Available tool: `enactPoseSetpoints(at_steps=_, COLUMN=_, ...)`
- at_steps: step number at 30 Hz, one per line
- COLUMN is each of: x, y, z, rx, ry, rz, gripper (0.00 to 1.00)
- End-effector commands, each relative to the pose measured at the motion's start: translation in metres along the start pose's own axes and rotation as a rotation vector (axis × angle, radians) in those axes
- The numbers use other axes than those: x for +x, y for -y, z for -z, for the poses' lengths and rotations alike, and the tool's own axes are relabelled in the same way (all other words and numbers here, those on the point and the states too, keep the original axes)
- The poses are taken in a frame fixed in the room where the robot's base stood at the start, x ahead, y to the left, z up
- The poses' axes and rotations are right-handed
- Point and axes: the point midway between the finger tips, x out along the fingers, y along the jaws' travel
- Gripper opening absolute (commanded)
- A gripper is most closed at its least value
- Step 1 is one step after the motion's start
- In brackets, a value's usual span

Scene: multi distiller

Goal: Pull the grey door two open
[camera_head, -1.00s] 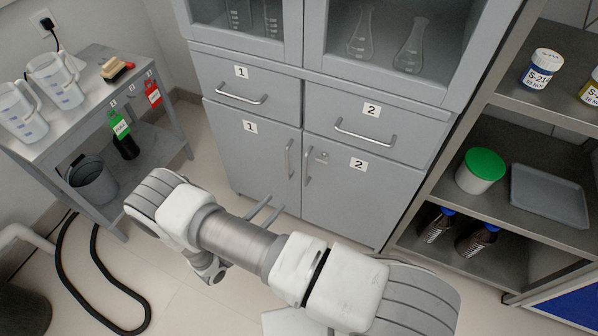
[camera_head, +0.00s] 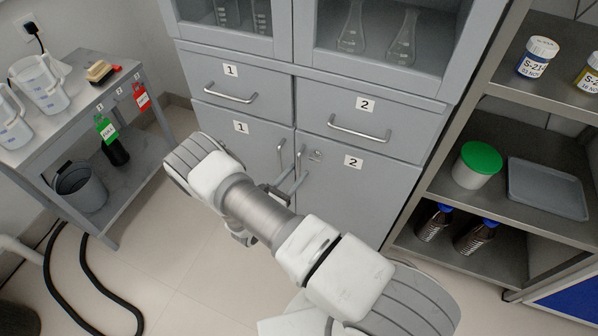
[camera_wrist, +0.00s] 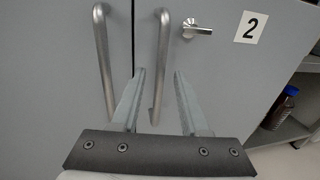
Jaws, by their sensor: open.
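The grey door two (camera_head: 352,205), marked with a "2" label, is shut flush with the cabinet front; it fills the right of the wrist view (camera_wrist: 228,85). Its upright metal handle (camera_head: 301,162) is on its left edge. In the wrist view this handle (camera_wrist: 162,50) runs down between my two fingers. My gripper (camera_head: 292,183) is open at the lower part of the handle, with one finger on each side in the wrist view (camera_wrist: 160,73). I cannot tell whether either finger touches it. My arm hides part of the lower doors in the head view.
Door one's handle (camera_wrist: 102,60) stands close left of my gripper. A lock with a key (camera_wrist: 197,29) sits right of handle two. Drawer two (camera_head: 360,125) is above. An open shelf (camera_head: 500,200) stands at the right, a side table (camera_head: 85,125) at the left. The floor in front is mostly clear.

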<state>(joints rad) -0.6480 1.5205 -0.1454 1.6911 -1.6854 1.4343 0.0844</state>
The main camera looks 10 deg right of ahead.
Motion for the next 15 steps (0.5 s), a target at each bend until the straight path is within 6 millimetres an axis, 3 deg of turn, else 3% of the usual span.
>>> enactPoseSetpoints(at_steps=6, x=0.018, y=0.000, z=0.000, rx=0.000, ry=0.000, rz=0.000, gripper=0.45)
enactPoseSetpoints(at_steps=15, x=0.020, y=0.000, z=0.000, rx=0.000, ry=0.000, rz=-0.001, gripper=0.45)
